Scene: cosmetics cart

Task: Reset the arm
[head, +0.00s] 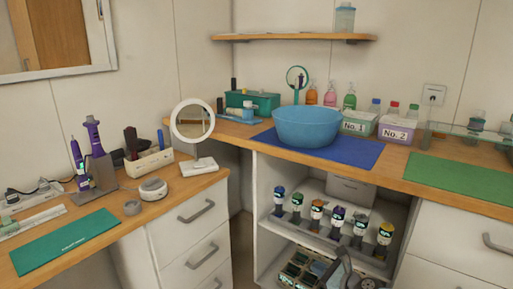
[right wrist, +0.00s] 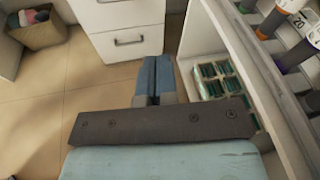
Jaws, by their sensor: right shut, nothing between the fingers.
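My right gripper (head: 342,262) shows at the bottom of the head view, low in front of the open shelf unit (head: 262,215). In the right wrist view its two blue-grey fingers (right wrist: 151,75) are pressed together with nothing between them. They point toward a white drawer cabinet (right wrist: 128,40) and are over the floor, beside the shelf unit. My left gripper is in neither view.
A sliding rack of several capped bottles (head: 317,213) stands in the shelf unit, above a compartment tray (head: 297,268) close to my right gripper. A blue basin (head: 307,127) stands on a blue mat (head: 350,153) on the counter. Open floor (right wrist: 60,90) lies left of my fingers.

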